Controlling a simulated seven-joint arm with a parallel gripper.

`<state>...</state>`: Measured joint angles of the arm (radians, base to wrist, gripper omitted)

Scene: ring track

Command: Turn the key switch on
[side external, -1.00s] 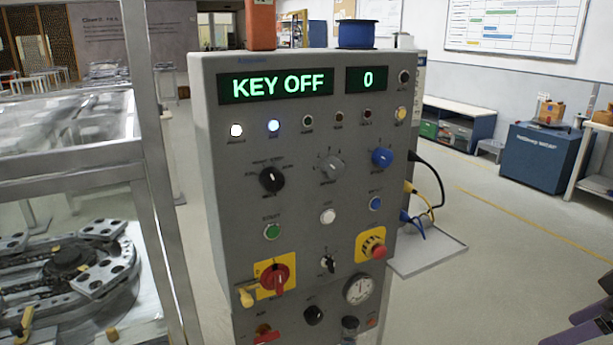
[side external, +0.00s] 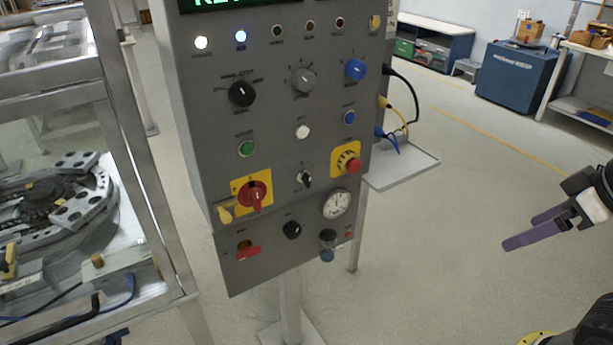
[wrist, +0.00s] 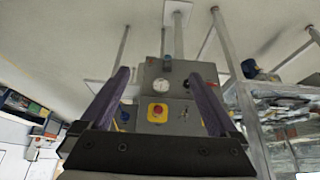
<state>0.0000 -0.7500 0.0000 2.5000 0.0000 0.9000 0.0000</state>
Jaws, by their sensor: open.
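The grey control panel (side external: 275,110) stands upright in the middle of the side view. A small silver and black switch (side external: 304,180) sits low on it, between the red rotary switch on yellow and the red emergency button; it looks like the key switch, though its label is unreadable. The display (side external: 240,3) is cut off by the top edge. My gripper (side external: 520,232) is open and empty at the right, well apart from the panel. In the wrist view, its two purple fingers frame the panel (wrist: 180,100), which appears upside down.
A red rotary switch (side external: 252,196), red emergency button (side external: 352,165), gauge (side external: 336,204) and black knob (side external: 292,229) surround the small switch. A metal-framed enclosure (side external: 140,150) stands left of the panel. The floor between panel and gripper looks clear.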

